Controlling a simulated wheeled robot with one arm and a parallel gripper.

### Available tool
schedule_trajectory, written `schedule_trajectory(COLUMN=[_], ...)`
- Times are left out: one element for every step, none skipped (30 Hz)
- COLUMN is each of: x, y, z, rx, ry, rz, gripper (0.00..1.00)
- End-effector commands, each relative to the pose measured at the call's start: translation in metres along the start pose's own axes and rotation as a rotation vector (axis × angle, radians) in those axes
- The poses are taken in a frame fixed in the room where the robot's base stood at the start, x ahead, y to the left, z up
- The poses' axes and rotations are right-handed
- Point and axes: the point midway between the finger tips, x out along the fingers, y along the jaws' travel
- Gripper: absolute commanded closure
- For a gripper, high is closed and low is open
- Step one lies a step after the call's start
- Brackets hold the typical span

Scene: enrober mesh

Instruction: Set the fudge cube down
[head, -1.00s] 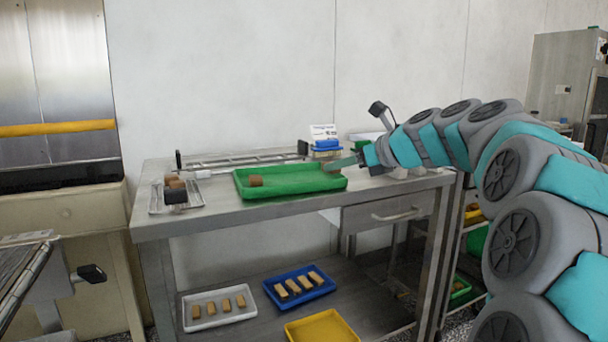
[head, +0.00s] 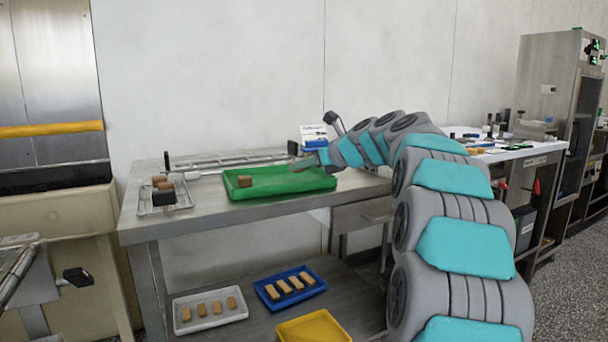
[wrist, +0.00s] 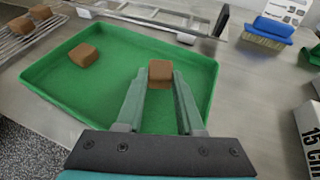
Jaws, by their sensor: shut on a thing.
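My gripper (wrist: 160,78) is shut on a brown fudge cube (wrist: 160,69), held between the two green fingertips in the wrist view. The held cube appears over the far right part of the green tray (wrist: 112,97); I cannot tell whether it touches the tray floor. A second brown cube (wrist: 83,55) lies in the tray, to the left and apart from the held one. In the head view that loose cube (head: 245,181) is at the left of the tray (head: 290,190), and my gripper (head: 305,163) is at the tray's back right; the held cube is hard to make out there.
A wire rack (head: 178,199) with several brown cubes stands left of the tray. A long metal frame (head: 225,161) lies behind it. A blue brush (wrist: 268,30) and a small sign (wrist: 287,10) stand at the back right. Bare steel table (head: 210,220) shows in front of the tray.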

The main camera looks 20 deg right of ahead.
Motion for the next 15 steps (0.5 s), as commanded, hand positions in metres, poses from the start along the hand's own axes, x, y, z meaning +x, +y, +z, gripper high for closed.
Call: schedule_trajectory(x=[0.003, 0.004, 0.006, 0.007, 0.008, 0.008, 0.008, 0.008, 0.008, 0.008, 0.008, 0.008, 0.008, 0.008, 0.008], y=[0.0, 0.0, 0.0, 0.0, 0.0, 0.0, 0.0, 0.0, 0.0, 0.0, 0.0, 0.0, 0.0, 0.0, 0.0], z=[-0.008, -0.011, -0.016, -0.018, -0.02, -0.021, -0.02, -0.02, -0.02, -0.019, -0.019, -0.019, -0.019, -0.02, -0.02], rx=[0.003, 0.002, 0.004, 0.003, 0.002, 0.002, 0.001, 0.001, 0.001, 0.001, 0.001, 0.001, 0.001, 0.001, 0.001], ry=[0.001, 0.001, 0.002, 0.002, 0.002, 0.001, 0.001, 0.001, 0.001, 0.001, 0.001, 0.001, 0.001, 0.001, 0.001], rz=[0.0, 0.0, 0.0, -0.001, -0.001, -0.001, -0.001, -0.001, -0.001, -0.001, -0.001, -0.001, -0.001, 0.0, -0.001], gripper=[0.95, 0.95, 0.95, 0.95, 0.95, 0.95, 0.95, 0.95, 0.95, 0.95, 0.95, 0.95, 0.95, 0.95, 0.59])
